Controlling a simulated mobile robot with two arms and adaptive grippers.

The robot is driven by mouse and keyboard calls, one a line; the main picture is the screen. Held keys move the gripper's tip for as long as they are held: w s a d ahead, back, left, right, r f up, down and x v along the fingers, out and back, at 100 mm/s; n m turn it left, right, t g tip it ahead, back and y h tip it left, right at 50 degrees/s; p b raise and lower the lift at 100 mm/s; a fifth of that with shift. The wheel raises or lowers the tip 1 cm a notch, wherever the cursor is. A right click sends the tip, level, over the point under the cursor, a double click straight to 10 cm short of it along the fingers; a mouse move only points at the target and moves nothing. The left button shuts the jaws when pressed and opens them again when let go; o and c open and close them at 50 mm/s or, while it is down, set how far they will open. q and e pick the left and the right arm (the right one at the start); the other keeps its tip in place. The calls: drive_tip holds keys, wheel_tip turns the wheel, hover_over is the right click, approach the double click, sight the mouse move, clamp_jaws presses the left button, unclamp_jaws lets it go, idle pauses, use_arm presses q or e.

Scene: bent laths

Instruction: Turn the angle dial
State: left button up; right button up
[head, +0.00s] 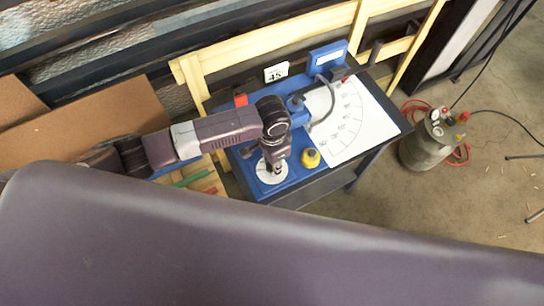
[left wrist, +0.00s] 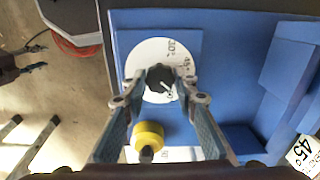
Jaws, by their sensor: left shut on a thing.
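The angle dial is a white disc (left wrist: 150,53) with printed angle marks and a black knob (left wrist: 160,77) at its middle. A pale line on the knob points to the lower right in the left wrist view; the mark it meets is too small to read surely. My left gripper (left wrist: 161,84) is shut on the knob, one finger on each side. In the head view my left gripper (head: 275,169) points down onto the white disc (head: 268,176) and hides most of the knob.
A yellow knob (head: 310,158) sits close right of the dial. A white sheet with an arc scale (head: 350,132) and a bent grey lath (head: 331,103) lie further right. A tank with red hoses (head: 428,147) stands on the floor. My large arm link fills the foreground.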

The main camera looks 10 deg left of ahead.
use_arm(q)
drive_tip(key=shift+r+n+p, duration=0.25)
drive_tip(key=shift+n+p, duration=0.85)
drive_tip(key=shift+p, duration=0.05)
drive_tip(key=shift+w+f+n+p, duration=0.1)
drive_tip(key=shift+f+n+p, duration=0.05)
drive_tip(key=shift+n+p, duration=0.65)
use_arm(e)
drive_tip(key=shift+r, duration=2.4)
drive_tip(key=shift+s, duration=0.1)
use_arm(q)
drive_tip(key=o, duration=1.2)
drive_tip(key=shift+c, duration=0.2)
use_arm(e)
drive_tip(key=shift+s, duration=0.1)
use_arm(q)
wheel_tip(320, 180, up, 12)
drive_tip(key=shift+f, duration=0.1)
